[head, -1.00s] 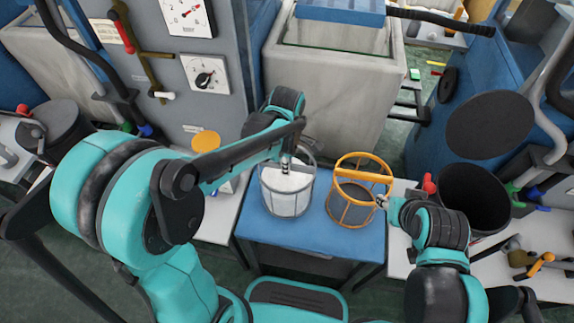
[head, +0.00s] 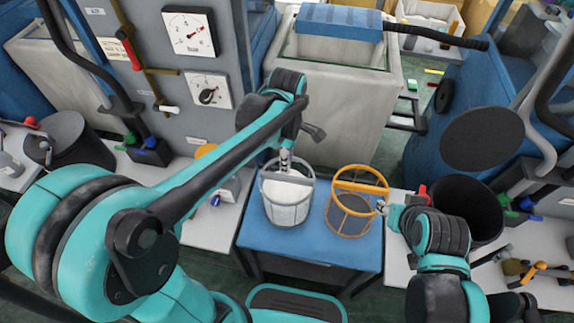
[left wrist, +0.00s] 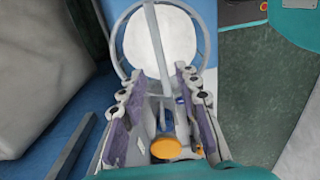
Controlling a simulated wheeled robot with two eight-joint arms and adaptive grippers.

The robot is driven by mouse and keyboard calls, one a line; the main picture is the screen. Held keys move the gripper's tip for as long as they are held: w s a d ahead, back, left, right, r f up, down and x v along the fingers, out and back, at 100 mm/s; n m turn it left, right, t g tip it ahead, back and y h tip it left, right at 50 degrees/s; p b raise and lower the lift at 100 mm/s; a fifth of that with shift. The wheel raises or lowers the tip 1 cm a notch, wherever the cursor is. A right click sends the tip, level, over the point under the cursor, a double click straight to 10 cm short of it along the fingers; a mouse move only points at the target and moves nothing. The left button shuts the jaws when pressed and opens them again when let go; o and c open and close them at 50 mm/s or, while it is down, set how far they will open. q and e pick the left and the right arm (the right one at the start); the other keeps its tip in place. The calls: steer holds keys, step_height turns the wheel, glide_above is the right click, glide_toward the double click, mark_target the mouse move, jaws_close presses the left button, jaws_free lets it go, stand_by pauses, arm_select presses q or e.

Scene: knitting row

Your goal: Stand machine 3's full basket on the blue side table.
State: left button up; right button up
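A grey-framed basket (head: 287,203) with white contents stands upright on the blue side table (head: 300,250), left of its middle. My left gripper (head: 285,158) is just above its far rim. In the left wrist view the basket's rim (left wrist: 204,35) circles the white contents, and its grey handle bar (left wrist: 157,45) runs toward the space between my left fingers (left wrist: 165,110). The fingers stand apart with purple pads; contact with the bar cannot be told. An orange basket (head: 350,228), seemingly empty, stands at right on the same table. My right gripper (head: 382,207) is at its right side; its fingers are unclear.
A large pale tank (head: 345,110) stands behind the table. A grey machine panel with dials (head: 207,93) is at left. A dark round bin (head: 468,205) stands on the white bench at right. The table's front strip is clear.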

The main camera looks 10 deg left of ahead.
arm_select(q)
steer(key=s+a+r+m+t, duration=0.3)
steer(key=s+a+m+t, duration=0.4)
steer(key=m, duration=1.1)
steer(key=s, duration=0.3)
steer(key=shift+s+a, duration=0.3)
steer(key=shift+a, duration=0.1)
steer(key=shift+d+r+p, duration=0.1)
steer(key=shift+r+p, duration=0.05)
steer(key=shift+p, duration=0.15)
